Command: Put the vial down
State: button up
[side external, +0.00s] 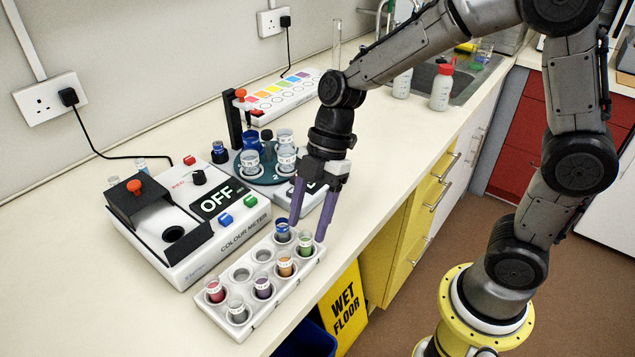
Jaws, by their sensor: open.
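My gripper (306,229) points down over the right end of a white vial rack (273,304), its purple fingers spread apart. A blue vial (283,232) stands in the rack close to the left fingertip, and a green vial (305,245) stands just below the fingers. I cannot tell whether either finger touches a vial. The rack also holds an orange vial (285,267), a purple vial (263,288), a red vial (215,291) and a clear vial (237,312). Two of its holes look empty. No vial shows held between the fingers.
A colour meter (238,228) reading OFF stands left of the rack, its dark lid raised. Behind my gripper is a round teal carousel (268,178) with several vials. A colour chart strip (283,95) lies farther back. The bench's front edge runs close to the rack.

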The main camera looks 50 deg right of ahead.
jog(key=v, duration=1.1)
jog(key=s+d+m+t+h, duration=0.2)
jog(key=s+d+m, duration=0.2)
jog(key=s+m, duration=0.3)
jog(key=s+d+m+t+h, duration=0.2)
jog(key=s+d+m+t, duration=0.1)
jog(key=s+m, duration=0.5)
jog(key=d+m, duration=0.1)
jog(key=m, duration=0.2)
jog(key=shift+f+t+h, duration=0.3)
jog(key=shift+f, duration=0.1)
